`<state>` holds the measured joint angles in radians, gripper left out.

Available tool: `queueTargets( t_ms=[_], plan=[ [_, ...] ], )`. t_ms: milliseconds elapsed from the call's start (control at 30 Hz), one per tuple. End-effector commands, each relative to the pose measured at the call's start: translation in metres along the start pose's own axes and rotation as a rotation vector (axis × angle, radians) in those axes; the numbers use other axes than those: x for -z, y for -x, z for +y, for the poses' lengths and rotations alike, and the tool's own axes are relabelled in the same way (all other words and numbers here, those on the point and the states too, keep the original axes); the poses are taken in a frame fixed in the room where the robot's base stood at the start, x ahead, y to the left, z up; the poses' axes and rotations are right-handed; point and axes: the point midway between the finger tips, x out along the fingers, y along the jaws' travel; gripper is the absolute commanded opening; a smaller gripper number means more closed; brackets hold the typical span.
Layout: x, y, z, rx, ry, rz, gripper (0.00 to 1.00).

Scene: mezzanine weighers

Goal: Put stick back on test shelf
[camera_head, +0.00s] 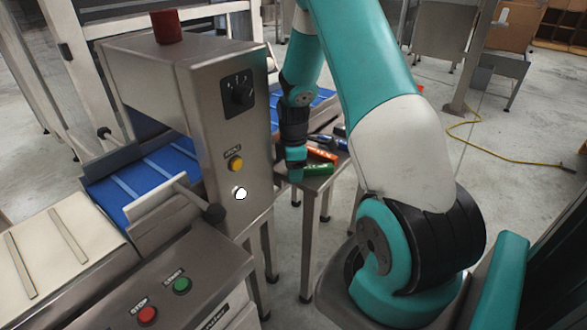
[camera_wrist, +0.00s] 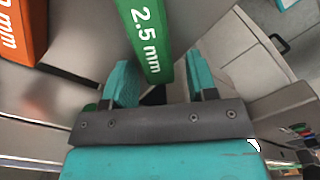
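A green stick (camera_head: 318,169) marked "2.5 mm" lies at the front edge of a small steel shelf (camera_head: 318,183) beside the machine. In the wrist view, the green stick (camera_wrist: 152,38) reaches down between the two teal fingers of my gripper (camera_wrist: 163,82). The fingers are apart, with a visible gap at the stick's right side, so it does not look clamped. In the head view, my gripper (camera_head: 296,156) is at the stick's left end. An orange stick (camera_head: 321,154) lies just behind; it also shows in the wrist view (camera_wrist: 22,28).
A steel detector housing (camera_head: 205,140) stands close left of my gripper, over a blue belt (camera_head: 140,182). More dark and coloured sticks (camera_head: 330,140) lie behind the orange one. A yellow cable (camera_head: 500,150) crosses the floor at right.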

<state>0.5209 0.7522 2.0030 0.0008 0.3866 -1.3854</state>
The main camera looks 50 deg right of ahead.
Motion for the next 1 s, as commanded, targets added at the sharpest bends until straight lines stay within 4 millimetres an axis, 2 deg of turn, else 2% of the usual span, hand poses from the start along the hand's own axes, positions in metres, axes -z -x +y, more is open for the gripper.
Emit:
queueTargets(
  t_ms=[167, 267, 700, 833, 1000],
  plan=[
    [0.000, 0.002, 0.000, -0.001, 0.000, 0.000, 0.53],
    [0.000, 0.010, 0.001, -0.003, 0.000, 0.001, 0.53],
    [0.000, 0.099, 0.001, -0.004, 0.000, 0.001, 0.53],
    [0.000, 0.116, 0.001, -0.003, 0.000, 0.001, 0.53],
    [0.000, 0.123, 0.000, -0.001, 0.000, 0.000, 0.53]
  ],
)
